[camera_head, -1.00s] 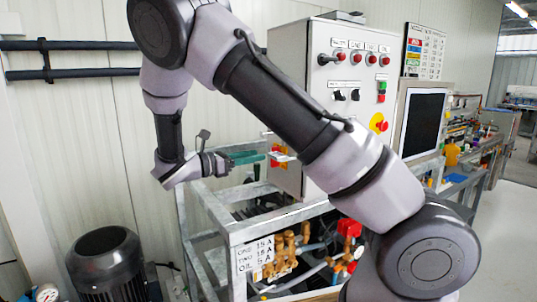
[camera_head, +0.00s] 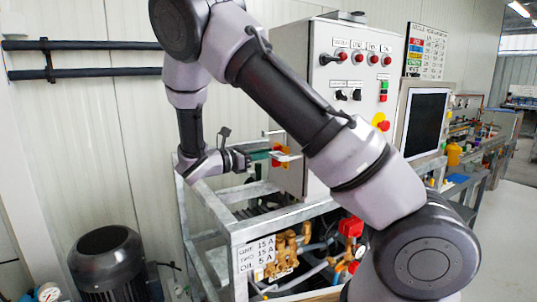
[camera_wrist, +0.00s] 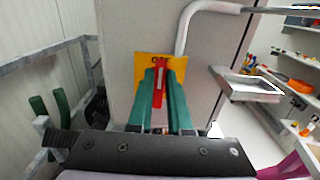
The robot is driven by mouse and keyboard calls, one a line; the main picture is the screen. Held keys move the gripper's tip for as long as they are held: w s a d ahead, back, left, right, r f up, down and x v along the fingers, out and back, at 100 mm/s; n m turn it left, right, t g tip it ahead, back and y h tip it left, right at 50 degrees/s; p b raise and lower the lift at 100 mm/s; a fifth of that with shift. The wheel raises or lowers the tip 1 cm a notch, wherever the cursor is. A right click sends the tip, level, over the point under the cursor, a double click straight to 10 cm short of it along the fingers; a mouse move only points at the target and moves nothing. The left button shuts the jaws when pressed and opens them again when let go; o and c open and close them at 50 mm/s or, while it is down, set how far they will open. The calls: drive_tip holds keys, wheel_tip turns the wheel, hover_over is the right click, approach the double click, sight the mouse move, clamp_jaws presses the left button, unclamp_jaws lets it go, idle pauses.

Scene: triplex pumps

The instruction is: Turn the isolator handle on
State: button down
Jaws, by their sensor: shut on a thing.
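The isolator is on the left side of the grey control cabinet (camera_head: 292,100). In the wrist view it shows as a yellow plate (camera_wrist: 141,61) with a red handle (camera_wrist: 159,88), which stands about upright in this view. The plate has dark lettering at its top, too small to read surely. My gripper (camera_wrist: 162,76) has its two green fingers on either side of the red handle and is shut on it. In the head view my gripper (camera_head: 264,156) reaches the isolator from the left; the red and yellow parts (camera_head: 278,155) are partly hidden there.
A grey metal frame (camera_head: 207,200) surrounds the pump parts below the arm. A bent grey pipe (camera_wrist: 185,30) and a small shelf (camera_wrist: 250,88) are right of the isolator in the wrist view. A dark motor (camera_head: 108,262) stands at the lower left.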

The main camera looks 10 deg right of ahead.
drive_tip(key=shift+s+d+f+m, duration=0.1)
drive_tip(key=shift+s+f+m, duration=0.2)
drive_tip(key=shift+m, duration=2.65)
drive_tip(key=shift+s+d+f+m, duration=0.1)
drive_tip(key=shift+s+f+m, duration=0.15)
drive_tip(key=shift+m, duration=2.75)
drive_tip(key=shift+s+f+m, duration=0.25)
drive_tip(key=shift+f+m, duration=0.05)
drive_tip(key=shift+m, duration=2.65)
drive_tip(key=c, duration=0.8)
unclamp_jaws()
drive_tip(key=shift+c, duration=0.2)
drive_tip(key=v, duration=1)
drive_tip(key=shift+a, duration=0.4)
